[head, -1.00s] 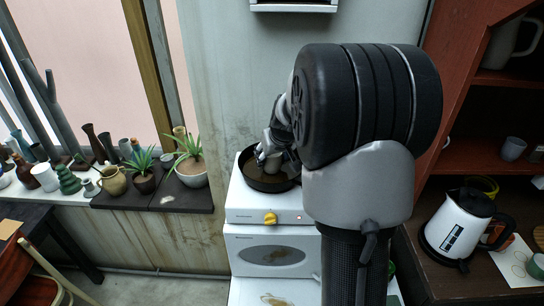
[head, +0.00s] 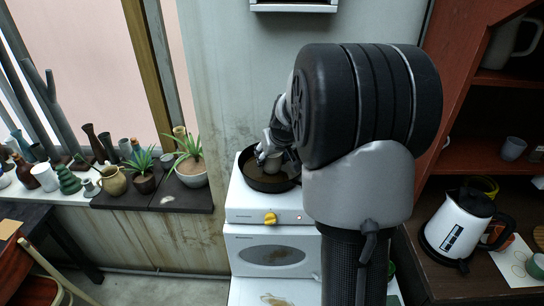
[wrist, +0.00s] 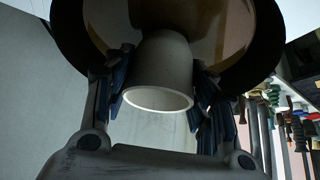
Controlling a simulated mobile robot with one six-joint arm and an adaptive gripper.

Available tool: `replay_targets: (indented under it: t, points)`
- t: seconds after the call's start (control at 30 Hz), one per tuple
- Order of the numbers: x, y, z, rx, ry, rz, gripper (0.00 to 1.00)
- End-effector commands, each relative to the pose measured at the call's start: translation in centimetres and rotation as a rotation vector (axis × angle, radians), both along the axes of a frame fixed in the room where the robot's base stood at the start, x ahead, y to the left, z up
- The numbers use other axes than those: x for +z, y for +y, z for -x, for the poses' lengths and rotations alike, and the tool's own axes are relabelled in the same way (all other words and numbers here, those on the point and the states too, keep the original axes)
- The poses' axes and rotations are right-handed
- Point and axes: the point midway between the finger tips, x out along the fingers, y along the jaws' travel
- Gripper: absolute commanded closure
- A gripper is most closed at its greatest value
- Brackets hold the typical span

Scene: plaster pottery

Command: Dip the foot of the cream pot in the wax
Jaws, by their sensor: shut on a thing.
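The cream pot (head: 273,163) is between the fingers of my gripper (head: 266,158) inside the dark pan of brownish wax (head: 259,184) on the small white stove. In the wrist view the pot (wrist: 160,72) shows its open rim towards the camera, with a finger of my gripper (wrist: 158,92) on each side, shut on it. Its far end, the foot, is over or in the wax (wrist: 222,35); I cannot tell how deep. My arm covers the right part of the pan's surroundings in the head view.
The stove's front has a yellow knob (head: 270,218) and a red light. Plants and vases stand on the sill (head: 172,199) at left. A white kettle (head: 459,226) stands on the right counter by a red-brown shelf (head: 470,158).

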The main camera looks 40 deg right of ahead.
Motion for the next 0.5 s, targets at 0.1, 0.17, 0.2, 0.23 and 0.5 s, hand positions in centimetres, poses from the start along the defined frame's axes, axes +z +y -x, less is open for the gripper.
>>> replay_targets:
  t: [0.1,0.17,0.2,0.23,0.5]
  points:
    - [-0.5,0.2,0.3,0.002,0.013,-0.007,0.74]
    - [-0.5,0.2,0.3,0.002,0.013,-0.007,0.74]
    - [-0.4,0.2,0.3,0.002,0.013,-0.007,0.74]
    - [-0.3,0.2,0.3,0.002,0.013,-0.007,0.74]
    - [0.8,0.1,0.2,0.001,0.007,-0.004,0.74]
